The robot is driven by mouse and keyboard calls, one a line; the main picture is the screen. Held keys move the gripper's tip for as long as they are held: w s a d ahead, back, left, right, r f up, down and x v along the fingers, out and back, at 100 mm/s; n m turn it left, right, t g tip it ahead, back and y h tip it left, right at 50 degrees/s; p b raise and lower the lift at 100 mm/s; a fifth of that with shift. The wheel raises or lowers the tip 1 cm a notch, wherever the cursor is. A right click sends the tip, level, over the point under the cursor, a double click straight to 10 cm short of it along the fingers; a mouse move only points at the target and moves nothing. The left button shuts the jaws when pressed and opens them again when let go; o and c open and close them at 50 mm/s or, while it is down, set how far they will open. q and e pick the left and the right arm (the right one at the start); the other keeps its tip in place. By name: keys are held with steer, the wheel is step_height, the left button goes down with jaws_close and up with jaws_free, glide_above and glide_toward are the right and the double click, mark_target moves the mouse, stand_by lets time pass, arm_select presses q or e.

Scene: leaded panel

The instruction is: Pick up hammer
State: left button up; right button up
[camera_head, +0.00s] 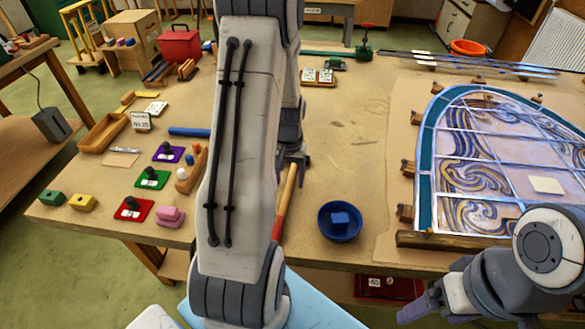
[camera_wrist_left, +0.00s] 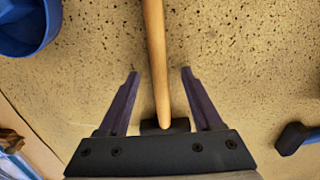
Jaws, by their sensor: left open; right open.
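The hammer's handle (camera_head: 289,190) lies on the table, pale wood with a red section nearer me, partly covered by my left arm in the head view. In the left wrist view the wooden handle (camera_wrist_left: 154,40) runs down between the open fingers of my left gripper (camera_wrist_left: 160,72), with a gap on each side. A dark block (camera_wrist_left: 150,127) shows behind the handle's tapered end; I cannot tell whether it is the hammer head. My left gripper (camera_head: 295,160) is empty. My right gripper (camera_head: 425,302) is at the lower right, open and apart from the hammer.
A blue bowl (camera_head: 340,233) holding a blue block stands right of the handle. The leaded panel (camera_head: 480,135) fills the table's right side. Small colored blocks and pads, a wooden tray (camera_head: 103,133) and a blue rod (camera_head: 190,132) lie on the left.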

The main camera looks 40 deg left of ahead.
arm_select(q)
steer(key=shift+f, duration=0.2)
jaws_close()
steer(key=shift+r, duration=0.1)
